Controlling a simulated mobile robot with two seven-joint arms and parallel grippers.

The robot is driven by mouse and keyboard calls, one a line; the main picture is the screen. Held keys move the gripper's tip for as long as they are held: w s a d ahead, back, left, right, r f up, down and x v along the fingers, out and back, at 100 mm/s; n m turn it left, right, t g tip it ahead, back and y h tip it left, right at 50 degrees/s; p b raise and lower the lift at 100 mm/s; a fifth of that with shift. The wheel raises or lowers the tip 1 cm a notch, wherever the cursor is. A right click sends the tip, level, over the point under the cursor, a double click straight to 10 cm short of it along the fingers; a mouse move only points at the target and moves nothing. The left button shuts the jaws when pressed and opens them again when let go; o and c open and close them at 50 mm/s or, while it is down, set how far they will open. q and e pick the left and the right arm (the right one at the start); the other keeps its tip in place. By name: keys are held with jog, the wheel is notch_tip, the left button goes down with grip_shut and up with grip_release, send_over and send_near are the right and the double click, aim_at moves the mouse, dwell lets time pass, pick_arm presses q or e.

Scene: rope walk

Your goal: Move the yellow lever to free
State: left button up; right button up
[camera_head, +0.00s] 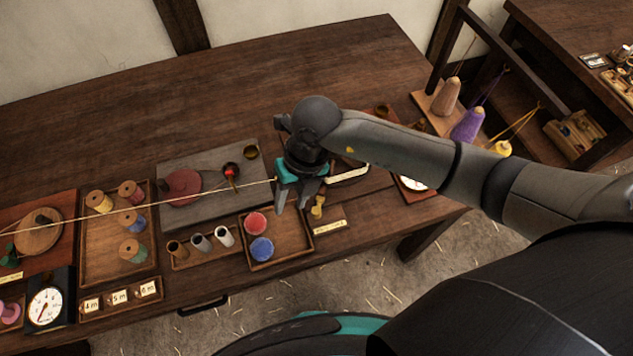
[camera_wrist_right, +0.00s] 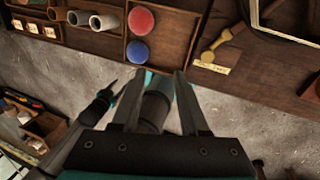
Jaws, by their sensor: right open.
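The yellow lever (camera_head: 318,206) is a small brass-yellow handle on the bench, beside a pale label plate (camera_head: 329,228). In the right wrist view the lever (camera_wrist_right: 218,44) lies above and right of my fingers, a knob at its lower end. I cannot read the plate or tell which setting the lever is at. My right gripper (camera_head: 291,207) is open, over the bench just left of the lever and apart from it. Its fingers (camera_wrist_right: 159,76) also show in the right wrist view. A dark, teal-banded part, seemingly my left gripper (camera_wrist_right: 103,100), shows beside them; its jaws are unclear.
A tray (camera_head: 280,262) with a red and a blue round piece lies just left of the lever. A taut pale cord (camera_head: 150,203) runs from the left to behind my right gripper. Bare wood lies at the back left.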

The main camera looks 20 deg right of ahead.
aim_at(318, 211)
jog(key=w+d+h, duration=0.2)
jog(key=d+h, duration=0.1)
jog(key=d, duration=0.3)
jog(key=f+b, duration=0.6)
jog(key=f, duration=0.1)
jog(key=f+b, duration=0.3)
jog(key=f, duration=0.1)
jog(key=shift+s+a, duration=0.2)
jog(key=shift+a, duration=0.05)
jog(key=shift+s+d, duration=0.1)
jog(key=shift+d, duration=0.05)
